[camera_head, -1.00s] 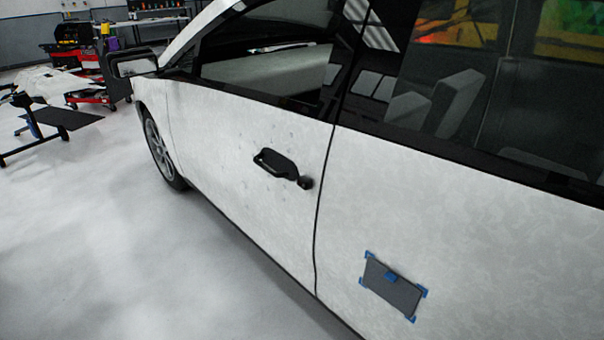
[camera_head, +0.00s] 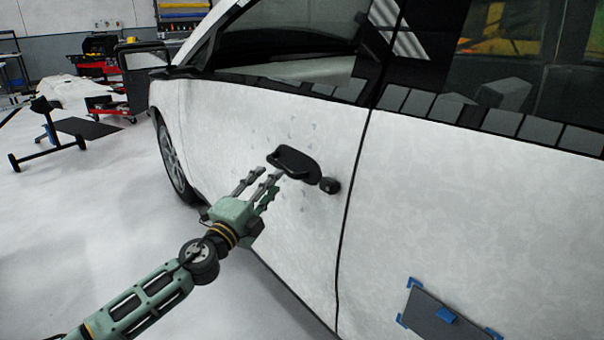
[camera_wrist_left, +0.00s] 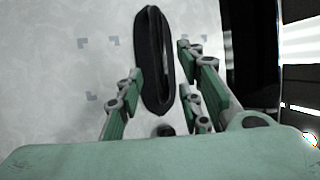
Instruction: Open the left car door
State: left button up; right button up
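The left car door (camera_head: 225,140) is a white, faintly patterned panel. It is shut, with its rear seam flush against the panel behind it. A black door handle (camera_head: 294,162) sticks out from it, with a round black knob (camera_head: 330,185) at its rear end. My left gripper (camera_head: 266,182) is open at the front lower side of the handle. In the left wrist view the black handle (camera_wrist_left: 153,60) stands upright ahead of the gap between the open fingers (camera_wrist_left: 160,92). I cannot tell whether any finger touches it. My right gripper is not in view.
A blue-cornered dark panel (camera_head: 440,318) sits on the rear door at lower right. The side mirror (camera_head: 142,55) juts out at the front. Black stands (camera_head: 45,140) and red tool carts (camera_head: 105,100) are at the far left. The floor (camera_head: 90,230) beside the car is clear.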

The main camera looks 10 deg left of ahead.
aim_at(283, 169)
pick_arm(q)
jog(key=shift+x, duration=3.6)
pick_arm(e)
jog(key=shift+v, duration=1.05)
pick_arm(q)
jog(key=shift+a, duration=0.1)
jog(key=shift+c, duration=0.4)
grip_shut()
